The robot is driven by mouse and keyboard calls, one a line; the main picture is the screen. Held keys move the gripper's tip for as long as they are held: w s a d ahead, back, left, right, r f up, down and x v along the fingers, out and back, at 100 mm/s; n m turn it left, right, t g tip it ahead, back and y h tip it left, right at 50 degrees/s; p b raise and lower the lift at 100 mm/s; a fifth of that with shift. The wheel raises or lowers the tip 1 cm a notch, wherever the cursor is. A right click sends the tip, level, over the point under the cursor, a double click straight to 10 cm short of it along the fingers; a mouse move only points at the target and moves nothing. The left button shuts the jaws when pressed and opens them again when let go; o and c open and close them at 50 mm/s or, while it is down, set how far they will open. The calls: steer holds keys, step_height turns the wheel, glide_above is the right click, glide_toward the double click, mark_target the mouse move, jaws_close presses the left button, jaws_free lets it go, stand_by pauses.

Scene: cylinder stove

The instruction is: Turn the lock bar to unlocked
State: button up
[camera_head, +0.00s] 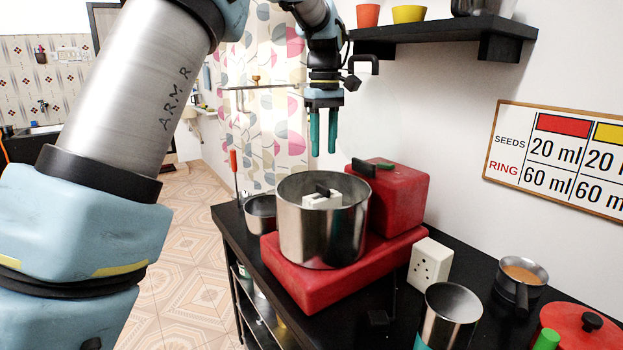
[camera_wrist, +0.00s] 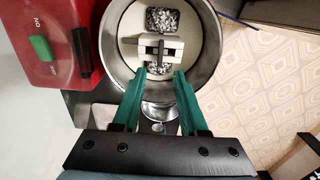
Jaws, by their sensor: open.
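A red tabletop machine (camera_head: 340,265) carries a steel drum (camera_head: 310,235) and a taller red box (camera_head: 405,200). A black bar (camera_head: 363,168) lies on the red box, beside a green switch. In the wrist view this black bar (camera_wrist: 82,52) is left of the drum (camera_wrist: 112,48). Inside the drum sits a white block (camera_wrist: 152,48) with dark slots and speckled grey rollers; a small black piece (camera_head: 322,190) tops it. I cannot tell for sure which black part is the lock bar. My gripper (camera_head: 323,152) points down, open and empty, above the drum, touching nothing.
A smaller steel pot (camera_head: 260,214) stands left of the machine. A white socket box (camera_head: 430,262), a steel tumbler (camera_head: 452,305), a saucepan (camera_head: 522,278) and a red lidded pot (camera_head: 580,328) stand to the right. A black shelf (camera_head: 440,32) hangs above, right of my wrist.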

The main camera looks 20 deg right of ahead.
mark_target(323, 187)
step_height(323, 187, down, 10)
steer(key=shift+r+p, duration=0.25)
steer(key=shift+p, duration=0.6)
jaws_close()
